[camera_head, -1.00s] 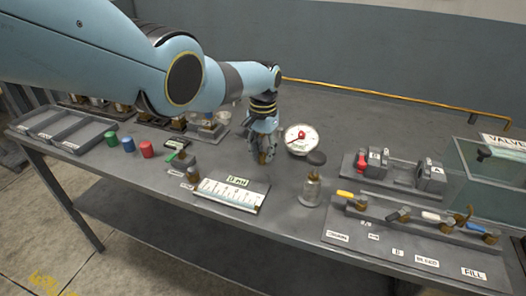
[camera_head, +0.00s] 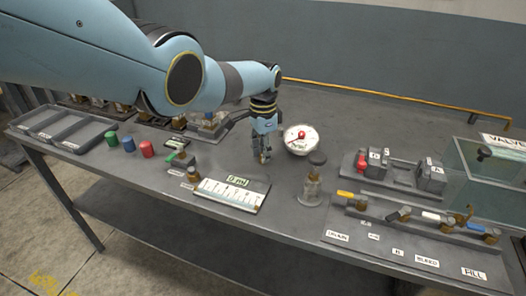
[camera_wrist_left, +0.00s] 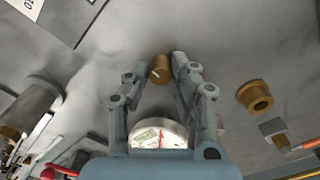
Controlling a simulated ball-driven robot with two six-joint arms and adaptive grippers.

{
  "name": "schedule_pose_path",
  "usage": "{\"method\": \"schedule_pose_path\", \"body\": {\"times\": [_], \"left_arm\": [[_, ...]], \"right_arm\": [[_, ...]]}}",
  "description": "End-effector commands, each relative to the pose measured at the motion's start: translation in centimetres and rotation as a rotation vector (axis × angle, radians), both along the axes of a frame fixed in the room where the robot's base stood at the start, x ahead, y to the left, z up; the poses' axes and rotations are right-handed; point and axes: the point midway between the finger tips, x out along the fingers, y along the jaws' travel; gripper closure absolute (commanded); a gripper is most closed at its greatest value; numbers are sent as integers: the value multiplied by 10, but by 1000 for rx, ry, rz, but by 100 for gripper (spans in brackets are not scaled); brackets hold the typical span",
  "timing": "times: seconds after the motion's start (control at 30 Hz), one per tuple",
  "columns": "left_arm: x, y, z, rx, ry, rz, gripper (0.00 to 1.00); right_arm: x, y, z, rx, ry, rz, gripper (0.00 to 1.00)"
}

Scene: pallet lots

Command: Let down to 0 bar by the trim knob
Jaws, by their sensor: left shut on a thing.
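A small brass knob (camera_wrist_left: 160,68) with a pale mark sits between the fingertips of my left gripper (camera_wrist_left: 162,65) in the left wrist view. The fingers are shut on it. In the head view my left gripper (camera_head: 262,152) points straight down at the bench, left of the round white gauge (camera_head: 300,146), and the fingers mostly hide the knob. The gauge has a red centre and a red needle; its figures are too small to read. Part of its dial (camera_wrist_left: 158,138) also shows in the wrist view. My right gripper is not in view.
A scale plate (camera_head: 228,196) with a small display lies in front of the gripper. A glass bottle (camera_head: 312,188) stands to the right. A valve row (camera_head: 420,217) and a glass tank (camera_head: 488,180) fill the right end. Colored cylinders (camera_head: 147,149) and trays stand left.

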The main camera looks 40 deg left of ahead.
Motion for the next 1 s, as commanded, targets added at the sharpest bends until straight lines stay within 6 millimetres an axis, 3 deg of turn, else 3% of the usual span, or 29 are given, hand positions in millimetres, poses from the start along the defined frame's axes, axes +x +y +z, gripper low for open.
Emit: {"method": "schedule_pose_path", "body": {"times": [0.4,0.43,0.57,1.0], "left_arm": [[0,1,0,2,-1,-6,100],[0,1,0,1,-2,-6,73],[0,1,0,0,-1,-5,56],[2,1,7,1,-3,-5,54]], "right_arm": [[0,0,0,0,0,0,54],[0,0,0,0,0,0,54],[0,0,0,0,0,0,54],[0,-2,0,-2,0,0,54]]}}
